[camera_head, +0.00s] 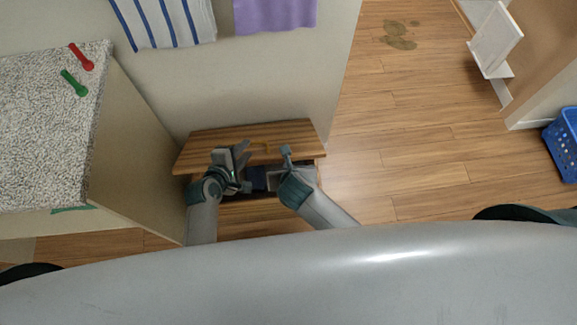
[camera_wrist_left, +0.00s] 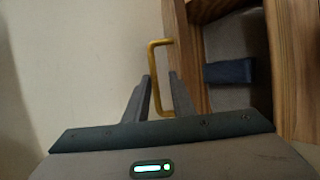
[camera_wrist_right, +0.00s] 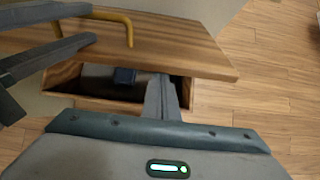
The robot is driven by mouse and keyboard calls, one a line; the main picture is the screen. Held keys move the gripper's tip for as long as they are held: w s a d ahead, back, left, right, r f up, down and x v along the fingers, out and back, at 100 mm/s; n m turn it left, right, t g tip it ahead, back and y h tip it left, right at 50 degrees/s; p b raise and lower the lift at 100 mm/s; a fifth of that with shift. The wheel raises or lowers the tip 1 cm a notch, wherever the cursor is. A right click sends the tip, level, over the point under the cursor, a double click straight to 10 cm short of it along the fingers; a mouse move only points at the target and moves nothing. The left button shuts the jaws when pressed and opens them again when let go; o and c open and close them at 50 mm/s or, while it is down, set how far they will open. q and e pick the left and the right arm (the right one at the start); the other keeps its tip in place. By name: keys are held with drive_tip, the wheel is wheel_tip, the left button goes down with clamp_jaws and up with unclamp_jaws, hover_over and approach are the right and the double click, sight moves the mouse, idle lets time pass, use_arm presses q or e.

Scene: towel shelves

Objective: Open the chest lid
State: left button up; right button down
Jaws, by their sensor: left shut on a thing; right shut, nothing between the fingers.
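The wooden chest (camera_wrist_right: 186,92) stands against the wall, its lid (camera_head: 210,145) partly raised. An open gap shows below the lid's front edge, with a grey inside and a dark blue thing (camera_wrist_right: 124,76) in it. A yellow handle (camera_head: 262,146) is on the lid. My left gripper (camera_head: 246,160) is shut on the handle; in the left wrist view the handle (camera_wrist_left: 154,60) passes between its fingers (camera_wrist_left: 160,78). My right gripper (camera_head: 286,152) is shut and empty at the lid's front edge. Its fingertips (camera_wrist_right: 160,78) overlap the opening; contact is unclear.
A speckled counter (camera_head: 45,130) with a red hook (camera_head: 80,57) and a green hook (camera_head: 74,83) stands close on the left. A striped towel (camera_head: 165,22) and a purple towel (camera_head: 273,14) hang above the chest. A blue basket (camera_head: 562,145) stands far right.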

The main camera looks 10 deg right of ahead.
use_arm(q)
drive_tip(key=v, duration=0.4)
drive_tip(key=shift+s+f, duration=0.2)
drive_tip(key=shift+f, duration=0.1)
drive_tip(key=shift+s+a+r, duration=0.2)
drive_tip(key=shift+s+r, duration=0.05)
drive_tip(key=shift+r, duration=0.2)
drive_tip(key=shift+d, duration=0.15)
